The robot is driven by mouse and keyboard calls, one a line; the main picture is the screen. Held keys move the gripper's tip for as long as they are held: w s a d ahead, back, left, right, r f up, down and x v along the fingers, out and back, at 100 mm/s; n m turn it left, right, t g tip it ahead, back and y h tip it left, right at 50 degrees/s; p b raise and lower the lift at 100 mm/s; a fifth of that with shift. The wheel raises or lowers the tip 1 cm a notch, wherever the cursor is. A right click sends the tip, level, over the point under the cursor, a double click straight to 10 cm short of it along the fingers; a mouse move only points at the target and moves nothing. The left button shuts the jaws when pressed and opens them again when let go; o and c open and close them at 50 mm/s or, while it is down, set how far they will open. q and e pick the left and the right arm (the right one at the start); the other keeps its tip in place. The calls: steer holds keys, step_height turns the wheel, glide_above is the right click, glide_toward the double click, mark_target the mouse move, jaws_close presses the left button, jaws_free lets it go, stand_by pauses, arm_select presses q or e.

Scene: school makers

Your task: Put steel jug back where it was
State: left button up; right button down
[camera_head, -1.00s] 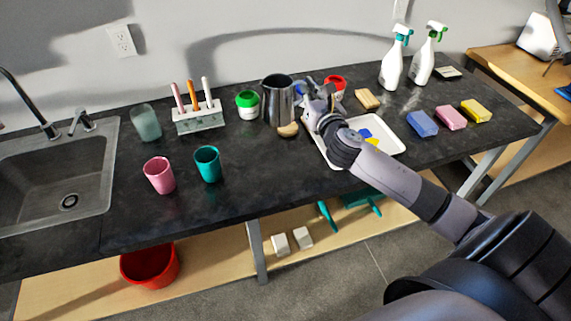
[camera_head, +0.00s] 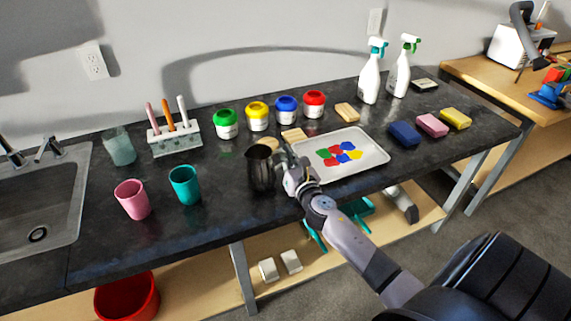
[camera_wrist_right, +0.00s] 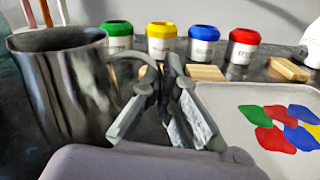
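The steel jug (camera_head: 261,172) is upright over the front part of the dark counter, in front of a small wooden brush (camera_head: 268,143). I cannot tell whether its base touches the counter. In the right wrist view the jug (camera_wrist_right: 62,95) fills the left side, its handle curving toward my fingers. My right gripper (camera_head: 290,172) is at the jug's handle, on its right side. In the wrist view its fingers (camera_wrist_right: 165,105) close around the handle, partly hiding it. My left gripper is not in view.
A white tray (camera_head: 375,156) with coloured patches lies just right of the gripper. Several paint jars (camera_head: 257,118) stand behind. A teal cup (camera_head: 185,186) and pink cup (camera_head: 133,201) stand left. The counter between teal cup and jug is clear.

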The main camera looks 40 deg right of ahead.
steer(key=shift+f, duration=0.75)
steer(key=shift+f+b, duration=0.15)
steer(key=shift+b, duration=0.15)
steer(key=c, duration=1.8)
jaws_free()
steer(key=shift+r+p, duration=0.2)
steer(key=shift+p, duration=0.1)
steer(key=v, duration=0.5)
steer(key=b+v, duration=0.1)
steer(key=v, duration=0.4)
steer(key=shift+s+f, duration=0.2)
steer(key=shift+s, duration=0.05)
steer(key=shift+v, duration=0.8)
